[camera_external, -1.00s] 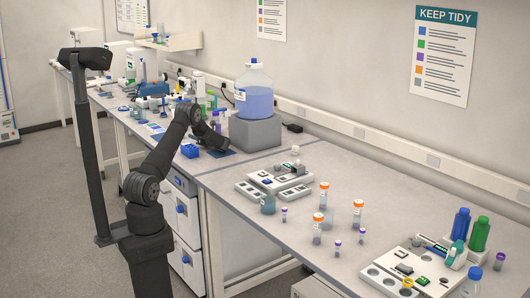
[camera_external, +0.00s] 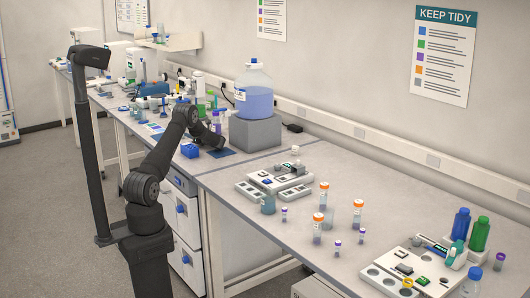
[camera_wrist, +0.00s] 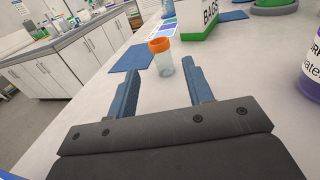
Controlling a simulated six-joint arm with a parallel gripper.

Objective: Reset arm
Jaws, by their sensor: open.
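My gripper (camera_external: 215,132) is low over the bench, left of the big blue-liquid bottle in the external view. In the wrist view my gripper (camera_wrist: 161,82) has its two blue fingers spread apart with nothing held. An orange-capped clear vial (camera_wrist: 164,62) stands upright just beyond the gap between the fingertips. It appears clear of both fingers. The task names no other object.
The large bottle (camera_external: 254,95) stands on a grey block (camera_external: 255,131) to the right.

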